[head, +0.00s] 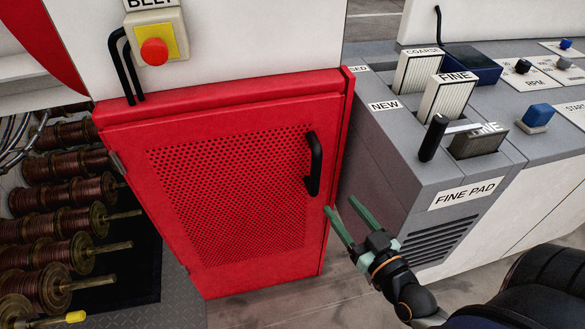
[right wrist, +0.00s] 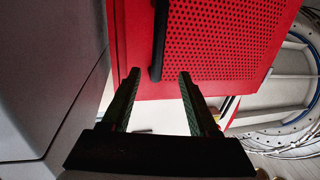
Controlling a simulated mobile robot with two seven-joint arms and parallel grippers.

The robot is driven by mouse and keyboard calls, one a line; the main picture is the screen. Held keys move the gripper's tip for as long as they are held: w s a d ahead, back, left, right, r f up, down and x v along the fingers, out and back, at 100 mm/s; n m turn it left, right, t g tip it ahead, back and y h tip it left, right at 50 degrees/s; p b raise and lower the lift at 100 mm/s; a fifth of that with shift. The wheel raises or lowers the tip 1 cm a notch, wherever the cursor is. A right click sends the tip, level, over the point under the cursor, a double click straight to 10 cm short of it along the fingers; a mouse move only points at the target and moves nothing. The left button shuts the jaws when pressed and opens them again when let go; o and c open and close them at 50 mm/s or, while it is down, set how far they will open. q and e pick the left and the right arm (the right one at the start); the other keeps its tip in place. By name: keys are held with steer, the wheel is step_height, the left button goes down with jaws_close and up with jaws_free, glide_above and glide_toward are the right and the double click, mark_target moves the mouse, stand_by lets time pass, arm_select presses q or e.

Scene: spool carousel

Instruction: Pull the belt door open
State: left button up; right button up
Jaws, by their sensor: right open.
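The belt door (head: 235,185) is a red panel with a perforated middle, and it looks shut in its red cabinet. Its black bar handle (head: 314,164) stands upright near the door's right edge. My right gripper (head: 339,204) is open and empty, with green fingers, just below and right of the handle. In the right wrist view, the handle (right wrist: 160,40) lies beyond the two fingertips (right wrist: 158,73), its lower end between them in the picture. I cannot tell the exact gap, and the fingers are not closed on it. My left gripper is out of view.
A grey console (head: 400,165) with pad slots and switches stands close to the right of the door. Copper spools (head: 70,195) on rods are at the left. A red button box (head: 155,45) is above the door. Floor is open below the door.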

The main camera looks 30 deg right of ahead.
mark_target(319, 171)
steer(key=w, duration=1.3)
steer(key=shift+d+r, duration=0.2)
steer(key=shift+d, duration=0.15)
steer(key=shift+s, duration=0.1)
jaws_close()
stand_by(0.9)
